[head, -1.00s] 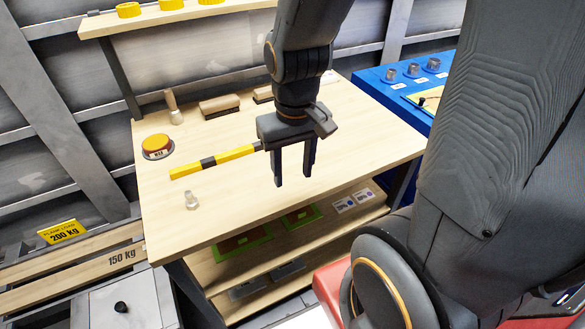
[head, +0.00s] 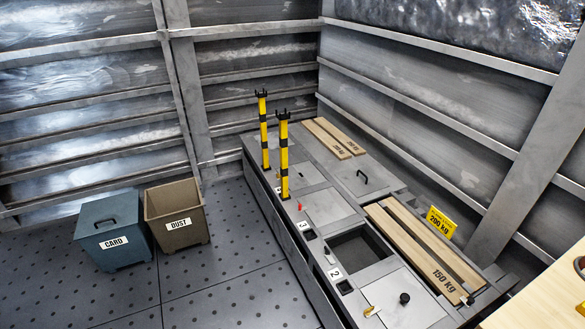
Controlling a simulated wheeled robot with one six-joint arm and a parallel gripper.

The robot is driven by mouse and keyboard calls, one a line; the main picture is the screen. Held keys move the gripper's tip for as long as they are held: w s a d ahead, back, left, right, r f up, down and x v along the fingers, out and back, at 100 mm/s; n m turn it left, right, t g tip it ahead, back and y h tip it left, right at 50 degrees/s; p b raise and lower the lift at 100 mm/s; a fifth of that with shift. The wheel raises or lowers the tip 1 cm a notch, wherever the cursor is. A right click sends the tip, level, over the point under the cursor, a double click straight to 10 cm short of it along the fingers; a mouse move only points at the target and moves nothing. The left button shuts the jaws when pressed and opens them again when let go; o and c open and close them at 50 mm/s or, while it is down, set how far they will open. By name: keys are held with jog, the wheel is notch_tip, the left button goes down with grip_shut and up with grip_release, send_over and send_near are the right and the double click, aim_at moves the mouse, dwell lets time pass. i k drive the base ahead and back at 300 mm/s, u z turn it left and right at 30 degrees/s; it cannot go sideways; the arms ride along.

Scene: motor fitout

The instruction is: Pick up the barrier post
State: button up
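Two yellow-and-black barrier posts stand upright on the long grey metal unit in the head view. The nearer post (head: 284,160) rises beside the unit's left edge; the farther post (head: 264,135) stands just behind it to the left. Both have dark forked tops. My gripper is out of view, so its state and anything in it are hidden. The yellow-and-black bar seen earlier on the wooden table is outside this view.
The unit has an open square hatch (head: 358,255), lids with handles and wooden planks (head: 425,250) marked 150 kg. A blue CARD bin (head: 113,243) and a brown DUST bin (head: 178,235) stand left on open floor (head: 220,285). The wooden table (head: 545,295) fills the lower right corner.

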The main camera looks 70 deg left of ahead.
aim_at(283, 133)
jog(key=k, duration=0.85)
jog(key=z, duration=0.95)
jog(key=i, duration=1)
jog(key=u, duration=3.5)
jog(key=i, duration=0.5)
jog(key=u, duration=0.8)
jog(key=i, duration=1.15)
